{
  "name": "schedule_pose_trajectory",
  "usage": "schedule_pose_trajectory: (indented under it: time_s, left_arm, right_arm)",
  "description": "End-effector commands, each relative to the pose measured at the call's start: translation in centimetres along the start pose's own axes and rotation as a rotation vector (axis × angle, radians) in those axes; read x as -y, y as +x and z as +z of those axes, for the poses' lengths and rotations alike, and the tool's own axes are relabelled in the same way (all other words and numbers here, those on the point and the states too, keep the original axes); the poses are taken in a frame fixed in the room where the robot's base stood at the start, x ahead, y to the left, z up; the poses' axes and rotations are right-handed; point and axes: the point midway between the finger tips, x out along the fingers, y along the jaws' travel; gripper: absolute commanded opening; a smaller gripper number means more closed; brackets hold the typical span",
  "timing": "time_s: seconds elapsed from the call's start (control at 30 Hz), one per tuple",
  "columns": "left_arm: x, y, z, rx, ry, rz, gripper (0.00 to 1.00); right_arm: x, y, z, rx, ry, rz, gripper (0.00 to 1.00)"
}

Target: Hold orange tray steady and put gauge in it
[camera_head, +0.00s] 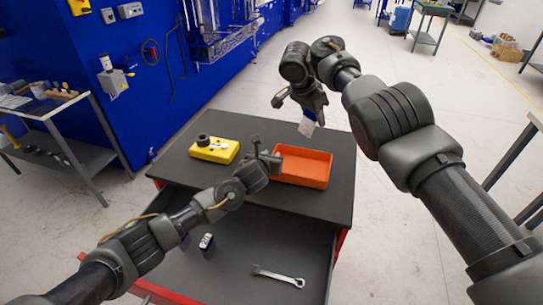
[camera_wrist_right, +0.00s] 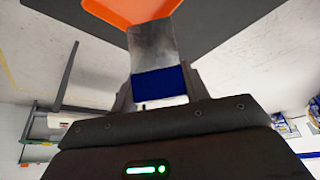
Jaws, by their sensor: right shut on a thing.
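The orange tray (camera_head: 305,168) lies flat and empty-looking on the dark top of the cart. My left gripper (camera_head: 270,162) is at the tray's left wall; its fingers are too small to tell whether they grip the rim. My right gripper (camera_head: 312,108) is above the tray's far side, shut on the gauge (camera_head: 307,124), which hangs down from it. In the right wrist view the gauge (camera_wrist_right: 153,50) is a grey metal piece with a blue band between the fingers, and the tray (camera_wrist_right: 128,8) shows beyond its end.
A yellow block (camera_head: 215,152) with a black round part sits on the cart top (camera_head: 335,140), left of the tray. The open drawer (camera_head: 255,245) below holds a wrench (camera_head: 278,276) and a small blue-and-white item (camera_head: 206,242). A side table (camera_head: 45,108) stands at left.

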Motion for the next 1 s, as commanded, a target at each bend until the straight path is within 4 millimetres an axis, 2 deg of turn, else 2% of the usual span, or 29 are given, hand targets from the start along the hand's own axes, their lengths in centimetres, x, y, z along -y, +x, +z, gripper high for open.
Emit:
schedule_pose_trajectory:
  time_s: [0.4,0.63,1.0]
  left_arm:
    - [0.01,0.62,-0.01,0.0,0.0,0.0,0.29]
    - [0.02,0.62,-0.02,0.0,0.0,0.0,0.0]
    - [0.0,0.61,-0.03,-0.001,0.001,0.0,0.0]
  right_arm:
    - [0.0,-0.05,-0.05,-0.001,0.0,-0.001,0.16]
    - [-0.01,-0.05,-0.06,-0.001,0.001,-0.001,0.16]
    - [-0.01,0.06,-0.01,0.0,0.001,0.0,0.16]
